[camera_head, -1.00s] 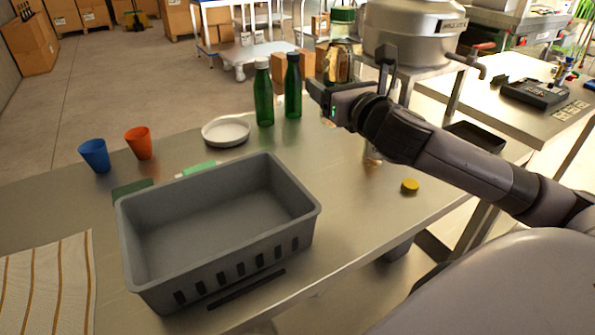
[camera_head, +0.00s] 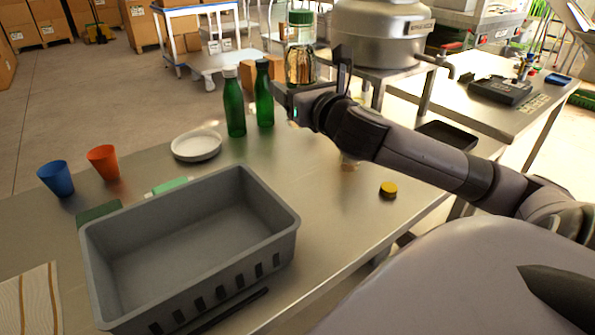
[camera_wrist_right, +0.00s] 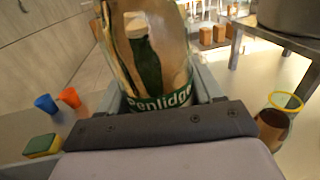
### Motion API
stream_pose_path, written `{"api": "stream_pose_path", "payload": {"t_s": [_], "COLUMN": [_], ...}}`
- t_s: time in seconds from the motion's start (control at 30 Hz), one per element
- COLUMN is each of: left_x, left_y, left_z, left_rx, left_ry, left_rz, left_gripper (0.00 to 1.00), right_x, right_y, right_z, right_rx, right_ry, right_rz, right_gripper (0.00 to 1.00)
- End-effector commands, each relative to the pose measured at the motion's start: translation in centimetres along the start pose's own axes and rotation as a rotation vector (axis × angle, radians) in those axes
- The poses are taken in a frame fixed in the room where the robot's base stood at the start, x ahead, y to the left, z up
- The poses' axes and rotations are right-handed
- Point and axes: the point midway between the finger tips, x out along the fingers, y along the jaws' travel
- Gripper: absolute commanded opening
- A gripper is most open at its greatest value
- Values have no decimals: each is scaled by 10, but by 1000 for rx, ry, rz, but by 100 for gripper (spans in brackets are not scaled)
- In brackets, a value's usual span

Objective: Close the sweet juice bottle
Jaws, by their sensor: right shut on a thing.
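My right gripper (camera_head: 298,94) is shut on a clear bottle (camera_head: 301,66) and holds it above the table's far edge. In the right wrist view the bottle (camera_wrist_right: 150,60) fills the space beyond the gripper, with a green label reading "Penlidge"; its top is out of frame. A yellow cap (camera_head: 388,189) lies on the table, apart from the gripper. My left gripper is not in view.
Two green bottles (camera_head: 234,108) (camera_head: 264,98) stand by a white plate (camera_head: 196,146). A grey crate (camera_head: 188,278), blue cup (camera_head: 56,178) and orange cup (camera_head: 103,163) are at left. A yellow-rimmed amber glass (camera_wrist_right: 274,126) stands at right in the wrist view.

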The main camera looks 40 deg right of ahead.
Motion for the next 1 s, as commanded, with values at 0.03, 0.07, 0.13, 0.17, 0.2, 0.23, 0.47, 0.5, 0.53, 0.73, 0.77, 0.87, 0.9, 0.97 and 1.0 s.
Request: {"api": "stream_pose_path", "payload": {"t_s": [0.03,0.07,0.13,0.17,0.2,0.23,0.47,0.5,0.53,0.73,0.77,0.87,0.9,0.97,1.0], "left_x": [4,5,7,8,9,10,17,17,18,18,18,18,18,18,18], "left_y": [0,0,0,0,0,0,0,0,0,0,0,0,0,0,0], "left_z": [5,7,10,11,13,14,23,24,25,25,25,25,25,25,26], "left_rx": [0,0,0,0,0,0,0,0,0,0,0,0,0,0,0], "left_ry": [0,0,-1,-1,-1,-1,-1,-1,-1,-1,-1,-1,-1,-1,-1], "left_rz": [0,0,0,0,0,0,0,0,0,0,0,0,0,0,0], "left_gripper": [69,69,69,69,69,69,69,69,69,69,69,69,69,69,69], "right_x": [0,0,0,0,0,0,0,0,0,0,0,0,0,0,0], "right_y": [0,0,0,0,0,0,0,0,0,0,0,0,0,0,0], "right_z": [-17,-25,-42,-50,-60,-68,-114,-118,-121,-125,-125,-125,-125,-126,-128], "right_rx": [4,5,5,5,4,4,2,1,1,-1,-1,-1,-1,-1,0], "right_ry": [2,2,1,1,1,1,-2,-4,-5,-7,-7,-7,-7,-7,-6], "right_rz": [1,0,-1,-1,-1,-1,-1,0,0,1,1,1,1,1,1], "right_gripper": [0,0,0,0,0,0,0,0,0,0,0,0,0,0,0]}}
